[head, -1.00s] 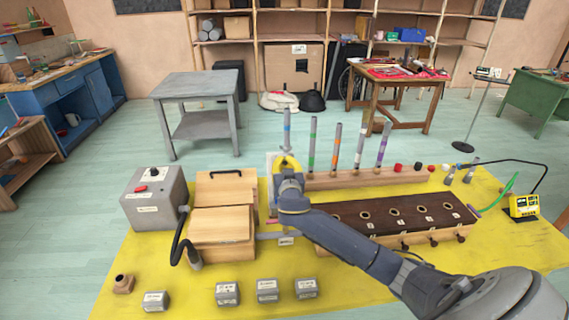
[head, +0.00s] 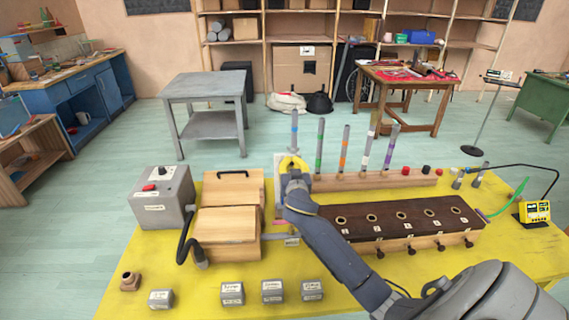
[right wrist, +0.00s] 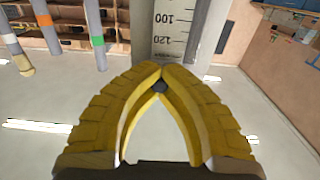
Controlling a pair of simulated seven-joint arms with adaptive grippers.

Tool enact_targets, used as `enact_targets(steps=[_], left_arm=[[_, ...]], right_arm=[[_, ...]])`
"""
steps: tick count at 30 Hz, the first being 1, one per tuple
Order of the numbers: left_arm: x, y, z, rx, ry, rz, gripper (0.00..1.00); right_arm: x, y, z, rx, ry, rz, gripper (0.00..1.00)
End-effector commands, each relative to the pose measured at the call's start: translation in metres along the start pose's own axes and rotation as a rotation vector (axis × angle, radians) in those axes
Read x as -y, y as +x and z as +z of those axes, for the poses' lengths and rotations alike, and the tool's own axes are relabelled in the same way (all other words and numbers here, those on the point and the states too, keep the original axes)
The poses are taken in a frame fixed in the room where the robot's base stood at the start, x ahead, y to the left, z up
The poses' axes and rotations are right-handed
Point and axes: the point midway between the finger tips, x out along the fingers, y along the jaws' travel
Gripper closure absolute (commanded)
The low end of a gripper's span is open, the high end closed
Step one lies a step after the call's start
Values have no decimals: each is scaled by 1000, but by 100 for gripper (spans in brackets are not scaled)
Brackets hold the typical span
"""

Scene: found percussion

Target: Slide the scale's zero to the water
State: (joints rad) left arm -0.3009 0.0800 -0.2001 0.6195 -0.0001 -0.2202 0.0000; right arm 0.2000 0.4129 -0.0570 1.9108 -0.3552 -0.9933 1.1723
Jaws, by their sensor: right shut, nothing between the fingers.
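The scale (right wrist: 178,28) is a pale upright strip with dark tick marks and the numbers 100 and 120, at the top of the right wrist view. In the head view a pale upright board (head: 280,178), probably the scale's stand, is largely hidden behind my right gripper (head: 292,163). My right gripper's yellow fingers (right wrist: 158,72) are shut, tips together, in front of the scale's lower visible part. The scale's zero and the water cannot be made out. My left gripper is out of view.
Upright tubes with coloured bands (head: 343,148) stand in a wooden rail behind the gripper. A wooden box (head: 229,222) and grey unit (head: 161,198) are left; a dark-topped box with holes (head: 385,216) is right. Small labelled blocks (head: 272,292) line the yellow mat's front.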

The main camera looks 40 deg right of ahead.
Motion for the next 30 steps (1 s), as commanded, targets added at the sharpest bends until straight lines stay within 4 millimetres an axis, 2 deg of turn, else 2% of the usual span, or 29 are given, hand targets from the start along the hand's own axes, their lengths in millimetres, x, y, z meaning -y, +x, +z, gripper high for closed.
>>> enact_targets(steps=[13, 23, 30], left_arm=[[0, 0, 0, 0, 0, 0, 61], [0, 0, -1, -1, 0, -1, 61], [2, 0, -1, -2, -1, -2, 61]], right_arm=[[-1, -2, 2, 2, 1, -3, 100], [-4, -2, 2, 1, -2, 3, 62], [-5, -2, 2, 1, -3, 5, 61]])
